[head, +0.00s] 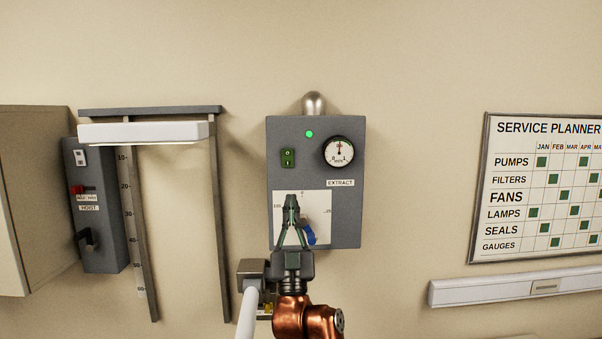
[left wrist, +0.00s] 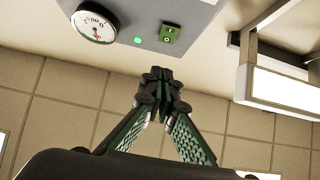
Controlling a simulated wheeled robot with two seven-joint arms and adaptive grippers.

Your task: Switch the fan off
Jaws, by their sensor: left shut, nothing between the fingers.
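The grey fan box labelled EXTRACT (head: 348,220) hangs on the wall in the head view. It carries a small green rocker switch (head: 288,158) at its upper left, a lit green lamp (head: 309,134) and a round gauge (head: 340,152). A white scale plate with a blue knob (head: 310,234) is below. My left gripper (head: 291,198) is shut and empty, in front of the scale plate and below the switch, partly hiding the knob. In the left wrist view the shut fingertips (left wrist: 161,74) point towards the box, apart from the green switch (left wrist: 170,33).
A grey HOIST box (head: 98,225) with a red switch and black handle is at the left, beside a frame with a white lamp bar (head: 145,132). A SERVICE PLANNER board (head: 540,185) and a ledge (head: 510,287) are at the right. The wall between is clear.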

